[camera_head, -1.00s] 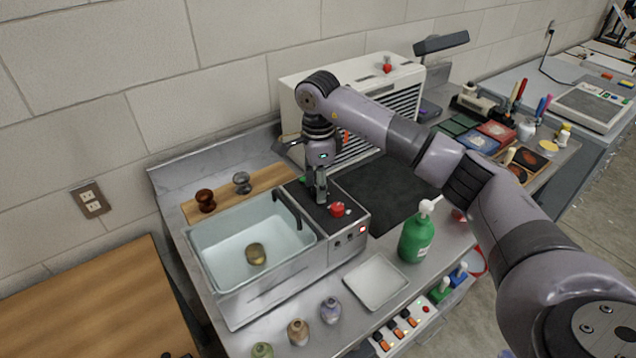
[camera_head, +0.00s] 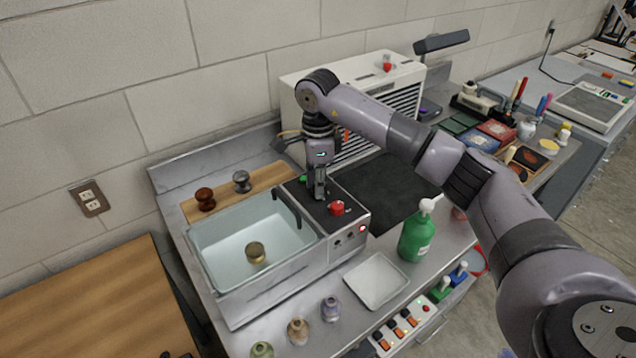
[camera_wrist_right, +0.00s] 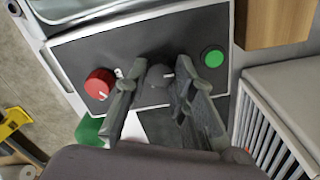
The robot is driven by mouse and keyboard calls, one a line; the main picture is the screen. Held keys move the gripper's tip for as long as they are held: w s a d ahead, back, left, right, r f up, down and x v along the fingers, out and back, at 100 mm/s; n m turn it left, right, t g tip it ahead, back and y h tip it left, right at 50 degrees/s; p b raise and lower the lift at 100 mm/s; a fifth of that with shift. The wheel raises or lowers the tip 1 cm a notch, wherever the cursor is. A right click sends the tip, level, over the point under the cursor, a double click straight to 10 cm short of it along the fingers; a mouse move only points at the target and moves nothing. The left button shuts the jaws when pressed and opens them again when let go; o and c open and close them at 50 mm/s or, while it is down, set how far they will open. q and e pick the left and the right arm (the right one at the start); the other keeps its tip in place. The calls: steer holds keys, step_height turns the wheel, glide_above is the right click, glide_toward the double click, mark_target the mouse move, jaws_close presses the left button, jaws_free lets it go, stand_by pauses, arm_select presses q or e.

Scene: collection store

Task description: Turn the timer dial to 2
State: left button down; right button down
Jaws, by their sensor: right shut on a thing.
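The dark timer dial (camera_wrist_right: 158,76) sits on the black control panel (camera_wrist_right: 70,48) between a red knob (camera_wrist_right: 98,84) and a green button (camera_wrist_right: 213,57). My right gripper (camera_wrist_right: 153,84) is shut on the dial, one finger on either side, pointing down at the panel. In the head view the right gripper (camera_head: 319,194) stands over the panel behind the red knob (camera_head: 337,208), and hides the dial. My left gripper is not in view.
A water basin (camera_head: 215,280) holding a brass piece (camera_head: 255,252) adjoins the panel. A green pump bottle (camera_head: 416,238) and a white tray (camera_head: 377,280) stand in front to the right. A white louvered unit (camera_head: 345,75) stands close behind my wrist.

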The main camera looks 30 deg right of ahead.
steer(key=m+b, duration=0.1)
steer(key=m, duration=0.2)
steer(key=m+b, duration=0.1)
steer(key=m, duration=0.1)
steer(key=shift+m, duration=0.4)
steer(key=m+b, duration=0.1)
steer(key=m, duration=0.4)
steer(key=shift+w+r, duration=0.1)
steer(key=shift+m, duration=0.3)
steer(key=c, duration=1.3)
jaws_free()
steer(key=shift+c, duration=0.2)
step_height(320, 180, up, 12)
